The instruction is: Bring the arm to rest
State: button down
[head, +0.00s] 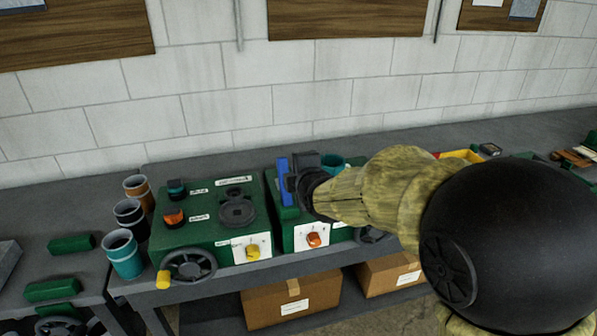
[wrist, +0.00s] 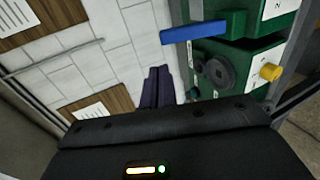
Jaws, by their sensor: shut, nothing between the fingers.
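My arm reaches in from the right of the head view, and its dark gripper (head: 304,163) is above the right green control box (head: 287,241). In the wrist view the two dark fingers of my gripper (wrist: 160,72) lie together, shut, with nothing between them. A blue bar (head: 283,180) stands at the box just left of the gripper; it also shows in the wrist view (wrist: 195,32), apart from the fingers. My arm hides part of the right box.
The left green control box (head: 205,232) has knobs and a handwheel (head: 190,266). Orange, black and teal cups (head: 124,258) stand left of it. Cardboard boxes (head: 290,300) are under the bench. A yellow bin (head: 462,156) is behind my arm. A block wall is behind.

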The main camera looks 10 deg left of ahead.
jog(key=shift+f, duration=0.1)
jog(key=s+d+f+m+g+h, duration=0.25)
jog(key=d+f+m, duration=0.3)
jog(key=d, duration=0.35)
jog(key=s+d+f+m+g+h, duration=0.2)
jog(key=s+d+f+m, duration=0.15)
jog(key=d+m, duration=0.4)
jog(key=s+d+f+m+g+h, duration=0.2)
jog(key=s+d+f+m+g, duration=0.3)
jog(key=s+d+f+m, duration=0.3)
jog(key=s+d+m, duration=0.3)
jog(key=s+d, duration=0.3)
jog(key=shift+s+d, duration=0.2)
jog(key=shift+s, duration=0.2)
